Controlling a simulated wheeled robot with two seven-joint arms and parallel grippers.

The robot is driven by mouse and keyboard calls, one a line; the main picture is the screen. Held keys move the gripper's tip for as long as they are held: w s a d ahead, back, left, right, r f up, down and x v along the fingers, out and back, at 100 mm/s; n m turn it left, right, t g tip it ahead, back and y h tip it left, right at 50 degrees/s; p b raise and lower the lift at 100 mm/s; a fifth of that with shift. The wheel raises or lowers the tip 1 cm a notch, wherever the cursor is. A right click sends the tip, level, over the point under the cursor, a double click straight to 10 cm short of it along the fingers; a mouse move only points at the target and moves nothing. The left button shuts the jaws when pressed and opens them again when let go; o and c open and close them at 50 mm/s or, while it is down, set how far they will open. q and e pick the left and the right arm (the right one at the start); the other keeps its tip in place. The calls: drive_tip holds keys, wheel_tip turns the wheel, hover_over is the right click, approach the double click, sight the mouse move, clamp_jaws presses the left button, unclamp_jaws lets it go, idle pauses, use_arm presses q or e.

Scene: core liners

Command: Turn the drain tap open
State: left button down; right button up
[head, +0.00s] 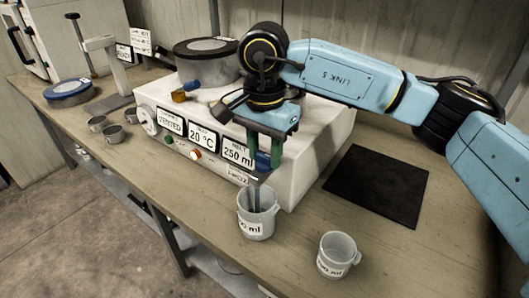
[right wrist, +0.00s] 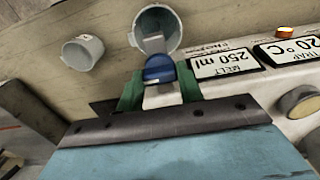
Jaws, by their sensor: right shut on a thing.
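The drain tap's blue handle (right wrist: 158,68) sits between the two green fingers of my right gripper (right wrist: 160,90), which is shut on it. In the head view my right gripper (head: 264,150) points down at the front of the white unit (head: 320,120) and mostly hides the handle. A grey spout (right wrist: 153,43) leads from the tap over a jug (head: 258,216) marked in ml. A thin grey-blue strip (head: 256,196) runs from below the gripper into the jug; I cannot tell if it is water. My left gripper is not in view.
A smaller jug (head: 338,255) stands to the right, near the bench's front edge. A black mat (head: 378,186) lies right of the unit. The unit's front carries labels, including a 250 ml one (head: 238,153). Small cups (head: 113,133) and a blue-rimmed disc (head: 69,92) are at left.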

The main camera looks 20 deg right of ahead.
sight(264, 154)
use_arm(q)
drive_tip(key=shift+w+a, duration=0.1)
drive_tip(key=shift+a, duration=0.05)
use_arm(e)
drive_tip(key=shift+r, duration=0.1)
drive_tip(key=o, duration=1)
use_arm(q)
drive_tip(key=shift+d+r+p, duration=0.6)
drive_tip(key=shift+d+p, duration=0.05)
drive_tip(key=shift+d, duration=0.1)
use_arm(e)
drive_tip(key=shift+r, duration=6.65)
